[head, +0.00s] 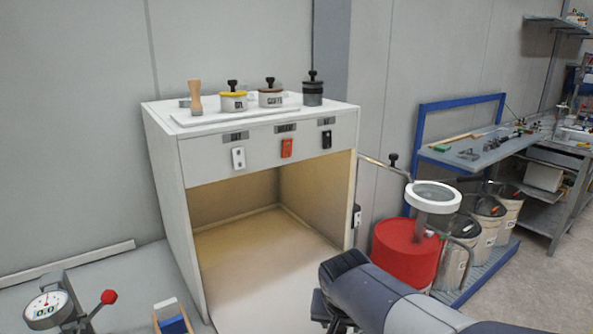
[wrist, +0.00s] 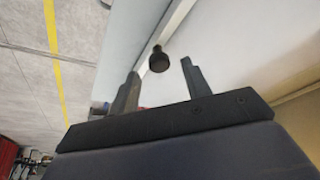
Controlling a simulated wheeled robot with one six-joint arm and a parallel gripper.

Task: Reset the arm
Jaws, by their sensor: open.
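My gripper (wrist: 160,88) shows in the wrist view with its two grey fingers spread apart and nothing between them. A small black knob (wrist: 158,60) lies beyond the fingertips, apart from them. In the head view my arm reaches in from the lower right, and the dark gripper end (head: 322,308) is in front of the open cabinet's lower right; its fingers are hardly visible there.
A white open-fronted cabinet (head: 160,190) carries several lidded pots and a wooden-handled tool (head: 195,97). A round magnifier-like head (head: 433,196) and a red drum (head: 404,252) stand to its right. A dial gauge (head: 46,305) is at lower left.

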